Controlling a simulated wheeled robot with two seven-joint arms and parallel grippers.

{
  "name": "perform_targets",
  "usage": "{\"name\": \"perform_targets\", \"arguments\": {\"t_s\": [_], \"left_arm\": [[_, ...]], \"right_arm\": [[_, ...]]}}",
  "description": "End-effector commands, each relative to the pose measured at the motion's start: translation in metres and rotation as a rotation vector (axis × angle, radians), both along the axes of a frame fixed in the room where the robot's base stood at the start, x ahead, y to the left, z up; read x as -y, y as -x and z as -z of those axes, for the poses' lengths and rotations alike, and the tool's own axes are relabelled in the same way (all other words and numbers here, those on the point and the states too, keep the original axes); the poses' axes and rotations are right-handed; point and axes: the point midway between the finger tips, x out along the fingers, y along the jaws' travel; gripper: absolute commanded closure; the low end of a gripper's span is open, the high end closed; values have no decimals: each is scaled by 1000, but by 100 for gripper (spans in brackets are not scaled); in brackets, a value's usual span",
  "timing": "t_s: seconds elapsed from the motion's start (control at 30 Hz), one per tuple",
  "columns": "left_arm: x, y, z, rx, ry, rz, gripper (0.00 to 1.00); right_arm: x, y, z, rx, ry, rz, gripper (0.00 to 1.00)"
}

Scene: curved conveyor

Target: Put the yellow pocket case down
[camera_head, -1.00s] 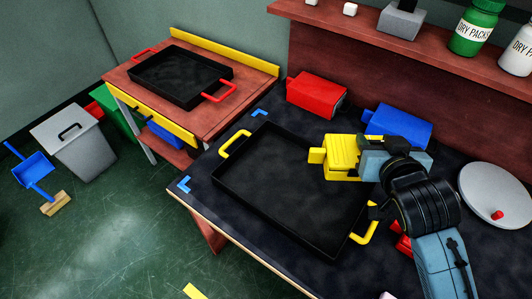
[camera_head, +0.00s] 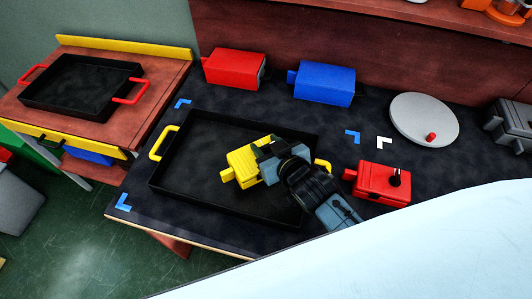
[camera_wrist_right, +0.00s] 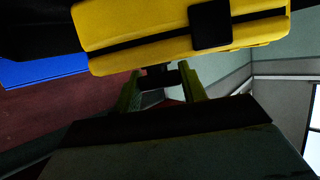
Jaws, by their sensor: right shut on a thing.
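The yellow pocket case (camera_head: 242,168) shows in the head view over the right half of the black tray (camera_head: 178,205) with yellow handles. My right gripper (camera_head: 268,152) is shut on it from the right side. In the right wrist view the case (camera_wrist_right: 130,25) fills the top, with a dark strap and a dark square clasp, and my right gripper's fingers (camera_wrist_right: 161,86) are just below it. I cannot tell whether the case touches the tray floor. My left gripper is out of view.
A red case (camera_head: 234,69) and a blue case (camera_head: 324,83) stand behind the tray. A red box with a black knob (camera_head: 382,183) is right of it, near a grey disc (camera_head: 424,119). Another black tray (camera_head: 80,85) sits on the side table. The tray's left half looks empty.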

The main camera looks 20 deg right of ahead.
Motion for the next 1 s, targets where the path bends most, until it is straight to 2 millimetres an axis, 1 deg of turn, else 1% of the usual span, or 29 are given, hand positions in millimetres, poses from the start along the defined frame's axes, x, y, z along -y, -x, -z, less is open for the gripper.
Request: {"name": "perform_targets", "arguments": {"t_s": [0.03,0.1,0.2,0.4,0.57,0.6,0.7,0.73,1.0], "left_arm": [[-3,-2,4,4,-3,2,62],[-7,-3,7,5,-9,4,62],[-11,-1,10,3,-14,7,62],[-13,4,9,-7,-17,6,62],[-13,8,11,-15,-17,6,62],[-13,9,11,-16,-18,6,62],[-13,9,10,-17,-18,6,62],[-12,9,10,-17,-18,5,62],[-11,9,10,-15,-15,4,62]], "right_arm": [[0,0,9,-1,0,0,85],[0,0,21,-2,0,0,85],[0,0,29,-1,0,0,85],[0,0,28,2,-1,0,85],[0,0,32,1,-1,0,85],[0,0,31,0,0,0,53],[0,0,31,0,0,0,40],[0,0,31,0,0,0,37],[0,0,31,0,0,0,37]]}}
